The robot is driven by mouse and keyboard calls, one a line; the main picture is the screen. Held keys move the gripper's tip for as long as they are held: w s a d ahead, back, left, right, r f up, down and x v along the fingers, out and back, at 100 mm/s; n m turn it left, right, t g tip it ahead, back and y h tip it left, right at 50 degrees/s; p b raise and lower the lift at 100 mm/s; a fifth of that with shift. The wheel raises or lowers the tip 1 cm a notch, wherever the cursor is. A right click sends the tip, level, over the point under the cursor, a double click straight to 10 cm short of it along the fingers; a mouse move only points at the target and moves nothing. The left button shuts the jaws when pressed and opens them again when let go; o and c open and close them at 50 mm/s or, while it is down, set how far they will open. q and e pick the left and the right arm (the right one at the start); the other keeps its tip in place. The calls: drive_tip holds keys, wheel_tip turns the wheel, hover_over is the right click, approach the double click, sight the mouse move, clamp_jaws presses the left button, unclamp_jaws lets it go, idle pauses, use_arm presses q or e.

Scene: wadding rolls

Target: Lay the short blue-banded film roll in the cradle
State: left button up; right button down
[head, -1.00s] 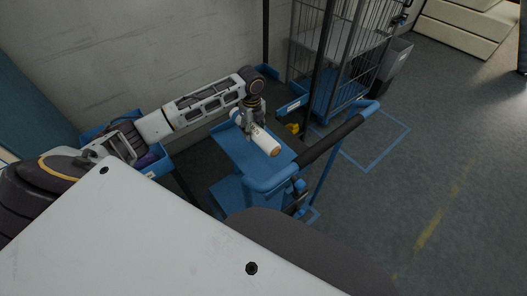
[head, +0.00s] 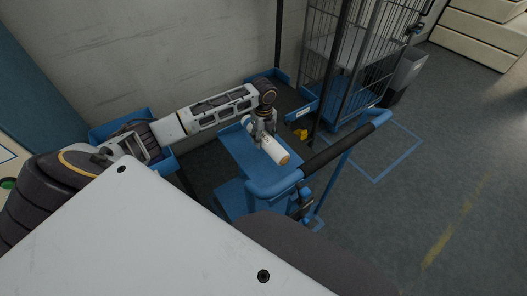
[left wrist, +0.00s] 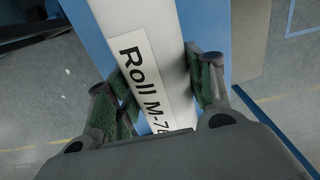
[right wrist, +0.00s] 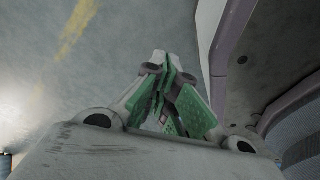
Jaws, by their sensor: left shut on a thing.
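A white roll (head: 270,147) with a tan end lies along or just over the blue top (head: 240,150) of a trolley. Whether it touches that top I cannot tell. My left gripper (head: 262,138) is shut around the roll from above. In the left wrist view the roll (left wrist: 145,25) runs between the fingers (left wrist: 165,82), with a label reading "Roll M-7" and a cut-off end. No blue band shows on its visible surface. My right gripper (right wrist: 165,75) is empty, its green pads together, over grey floor. I cannot make out a cradle.
The trolley's dark handle (head: 340,146) runs along its right side. Behind stand a wire cage cart (head: 350,55) and a grey bin (head: 405,75). A small yellow thing (head: 300,133) lies beyond the trolley. Blue bins (head: 118,126) stand by the wall. The floor at right is clear.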

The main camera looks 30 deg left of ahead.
use_arm(q)
wheel_tip(320, 180, down, 2)
drive_tip(key=shift+f, duration=0.85)
use_arm(e)
drive_tip(key=shift+w+a+r, duration=0.15)
drive_tip(key=shift+w+a, duration=0.15)
drive_tip(key=shift+w, duration=0.35)
drive_tip(key=shift+s, duration=0.15)
use_arm(q)
drive_tip(key=shift+f, duration=0.15)
